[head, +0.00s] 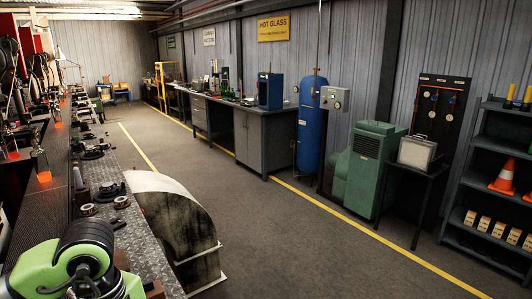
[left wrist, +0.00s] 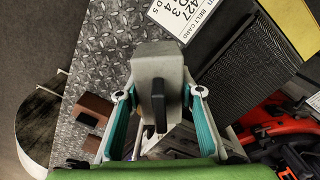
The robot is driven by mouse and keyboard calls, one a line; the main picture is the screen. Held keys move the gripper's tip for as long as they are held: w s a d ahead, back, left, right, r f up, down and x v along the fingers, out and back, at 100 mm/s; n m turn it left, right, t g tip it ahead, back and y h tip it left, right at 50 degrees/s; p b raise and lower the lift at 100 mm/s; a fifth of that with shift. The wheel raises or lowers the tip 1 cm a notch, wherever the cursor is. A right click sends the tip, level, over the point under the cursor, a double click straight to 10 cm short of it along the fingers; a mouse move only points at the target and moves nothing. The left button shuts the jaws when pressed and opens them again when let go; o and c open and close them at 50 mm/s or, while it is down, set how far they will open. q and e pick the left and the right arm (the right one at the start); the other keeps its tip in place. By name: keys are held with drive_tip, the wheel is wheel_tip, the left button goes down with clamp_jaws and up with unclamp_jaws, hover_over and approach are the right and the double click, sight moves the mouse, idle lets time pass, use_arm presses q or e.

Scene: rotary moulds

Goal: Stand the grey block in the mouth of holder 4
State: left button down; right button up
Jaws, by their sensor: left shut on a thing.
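The grey block (left wrist: 153,62) is in the left wrist view, pale grey with a dark bar-shaped part (left wrist: 158,105) on the side towards the camera. My left gripper (left wrist: 160,90) is shut on it, with a teal-lined finger on each side. The block appears over the edge of a metal tread plate; its height above it I cannot tell. In the head view only the green and black wrist of my left arm shows at the lower left, and the block is hidden. No holder is readable as number 4. My right gripper is in neither view.
A dark mesh belt (left wrist: 243,75) runs beside the tread plate (head: 135,232). A printed card (left wrist: 184,14) lies near the block. Brown blocks (left wrist: 94,108) sit on the plate. Round dark fixtures (head: 109,190) line the bench. A curved pale housing (head: 180,225) stands beside it; the floor beyond is clear.

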use_arm(q)
drive_tip(key=m, duration=0.1)
drive_tip(key=d+m, duration=0.1)
drive_tip(key=m, duration=0.2)
drive_tip(key=shift+s+d+f, duration=0.15)
drive_tip(key=shift+s+d, duration=0.05)
drive_tip(key=shift+d, duration=0.1)
drive_tip(key=m, duration=0.1)
drive_tip(key=d+m, duration=0.1)
drive_tip(key=m, duration=0.2)
drive_tip(key=shift+s+d+f+m, duration=0.2)
drive_tip(key=shift+s+f+m, duration=0.05)
drive_tip(key=shift+s+m, duration=0.05)
drive_tip(key=shift+s+d+f+m, duration=0.15)
drive_tip(key=shift+d+m, duration=0.15)
drive_tip(key=shift+m, duration=0.75)
drive_tip(key=shift+s+d+f+m, duration=0.1)
drive_tip(key=shift+s+d+m, duration=0.15)
drive_tip(key=shift+m, duration=0.85)
drive_tip(key=shift+s+d+f+m, duration=0.1)
drive_tip(key=shift+d+m, duration=0.25)
drive_tip(key=shift+m, duration=0.7)
drive_tip(key=shift+a, duration=0.1)
